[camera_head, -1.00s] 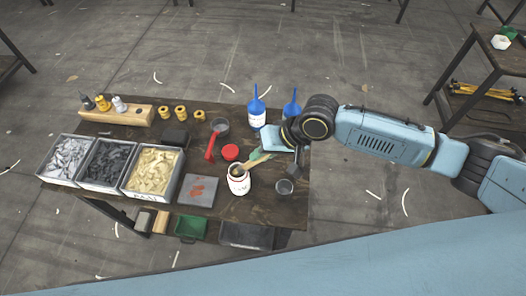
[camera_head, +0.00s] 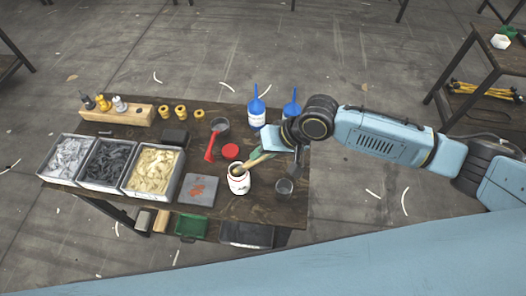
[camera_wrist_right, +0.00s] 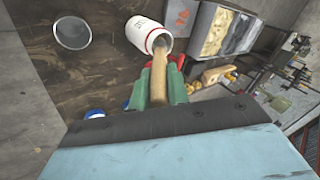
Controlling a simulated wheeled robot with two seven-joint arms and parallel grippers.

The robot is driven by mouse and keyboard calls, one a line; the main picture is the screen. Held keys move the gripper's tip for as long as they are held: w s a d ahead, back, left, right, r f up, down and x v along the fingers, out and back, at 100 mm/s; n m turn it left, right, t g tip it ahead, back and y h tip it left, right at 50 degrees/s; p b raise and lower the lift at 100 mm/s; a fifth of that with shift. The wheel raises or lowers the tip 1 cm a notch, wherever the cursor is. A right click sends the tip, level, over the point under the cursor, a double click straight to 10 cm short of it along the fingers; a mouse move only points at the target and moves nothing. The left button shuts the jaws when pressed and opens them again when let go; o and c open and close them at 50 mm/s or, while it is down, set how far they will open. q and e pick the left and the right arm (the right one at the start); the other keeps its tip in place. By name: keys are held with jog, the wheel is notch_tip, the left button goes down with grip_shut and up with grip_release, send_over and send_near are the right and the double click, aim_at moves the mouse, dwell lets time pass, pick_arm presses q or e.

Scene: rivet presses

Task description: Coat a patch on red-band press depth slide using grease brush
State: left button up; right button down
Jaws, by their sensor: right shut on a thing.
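My right gripper (camera_head: 268,155) is shut on the wooden handle of the grease brush (camera_head: 246,163) above the work table. In the right wrist view the brush handle (camera_wrist_right: 159,78) runs between the green fingertips (camera_wrist_right: 160,84). Its far end goes into the mouth of the white jar (camera_wrist_right: 150,34), so the bristles are hidden. The jar also shows in the head view (camera_head: 238,182), upright near the table's front edge. My left gripper is not in view. I cannot make out a press with a red band in these frames.
A small metal cup (camera_head: 284,187) sits right of the jar. Bins of parts (camera_head: 152,170) and a grey pad with red marks (camera_head: 198,189) lie left.

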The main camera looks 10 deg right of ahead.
jog(key=shift+r+p, duration=2.5)
jog(key=shift+p, duration=0.45)
jog(key=shift+r+p, duration=0.3)
jog(key=shift+r, duration=0.7)
